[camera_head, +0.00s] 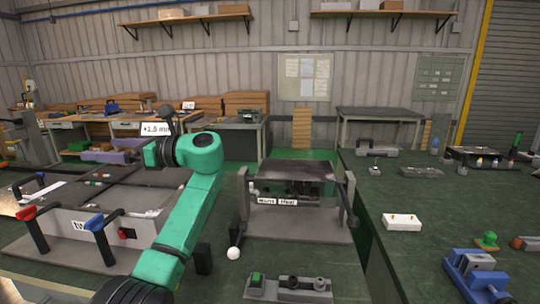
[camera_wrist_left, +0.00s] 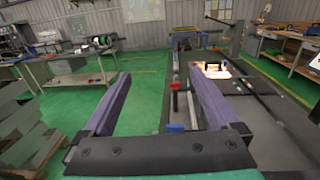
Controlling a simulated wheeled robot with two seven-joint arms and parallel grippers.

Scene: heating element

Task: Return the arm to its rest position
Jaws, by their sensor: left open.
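My left arm, teal with black joints, rises from the bottom of the head view and bends at the wrist. Its gripper (camera_head: 108,155) has purple fingers and points left, above the bench machine with red and blue handles (camera_head: 78,228). In the left wrist view the two purple fingers of the left gripper (camera_wrist_left: 158,73) are wide apart, with green floor and nothing held between them. The right finger overlaps the machine's bed in that view; I cannot tell the gap between them. My right gripper is in neither view.
A dark-topped heating stand (camera_head: 298,169) stands right of my arm. A small block with a green button (camera_head: 290,287) is near the front. The right green bench (camera_head: 390,185) holds a white box (camera_head: 401,222) and a blue vise (camera_head: 474,275). Workbenches line the back wall.

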